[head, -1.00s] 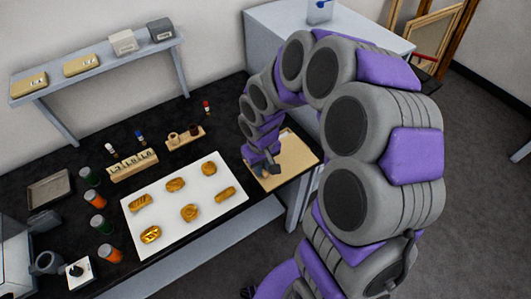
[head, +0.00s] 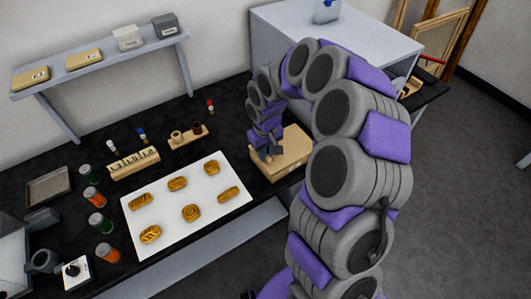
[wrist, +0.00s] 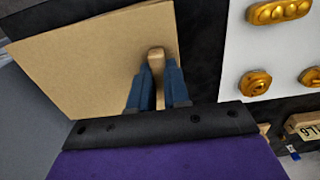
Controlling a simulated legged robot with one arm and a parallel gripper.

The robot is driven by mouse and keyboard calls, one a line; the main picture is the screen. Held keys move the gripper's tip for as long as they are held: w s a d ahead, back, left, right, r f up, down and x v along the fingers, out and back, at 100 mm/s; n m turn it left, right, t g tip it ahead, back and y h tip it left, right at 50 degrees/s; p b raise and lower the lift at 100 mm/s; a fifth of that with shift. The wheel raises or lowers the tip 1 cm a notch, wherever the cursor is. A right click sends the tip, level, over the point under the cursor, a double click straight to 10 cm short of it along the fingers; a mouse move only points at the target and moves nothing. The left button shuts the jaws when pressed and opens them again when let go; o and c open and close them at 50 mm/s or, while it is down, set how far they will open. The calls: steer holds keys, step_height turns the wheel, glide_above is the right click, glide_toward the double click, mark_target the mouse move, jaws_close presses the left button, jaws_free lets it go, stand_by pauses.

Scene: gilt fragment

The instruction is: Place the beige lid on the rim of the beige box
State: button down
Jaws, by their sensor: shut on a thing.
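The beige lid (wrist: 95,60) is a flat square panel with a small beige handle (wrist: 155,62) standing up from it. In the wrist view the blue fingers of my gripper (wrist: 157,85) are shut on this handle. In the head view my gripper (head: 267,155) is at the left part of the lid (head: 294,142). The beige box (head: 285,171) shows its front side below the lid, near the table's right end. The lid looks roughly lined up over the box. I cannot tell whether it touches the rim all round; the arm hides part of it.
A white sheet (head: 180,240) with several golden pieces lies left of the box. A wooden stand with dark and brown items (head: 190,138) is behind it. A grey-white cabinet (head: 280,55) stands close behind my arm. Dark tabletop (head: 230,155) is clear between sheet and box.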

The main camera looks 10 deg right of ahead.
steer(key=shift+s+a, duration=0.1)
steer(key=shift+a, duration=0.05)
steer(key=c, duration=1.4)
jaws_free()
steer(key=shift+a, duration=0.15)
steer(key=o, duration=0.3)
steer(key=shift+d, duration=0.25)
step_height(320, 180, up, 12)
steer(key=p, duration=0.2)
steer(key=shift+p, duration=0.4)
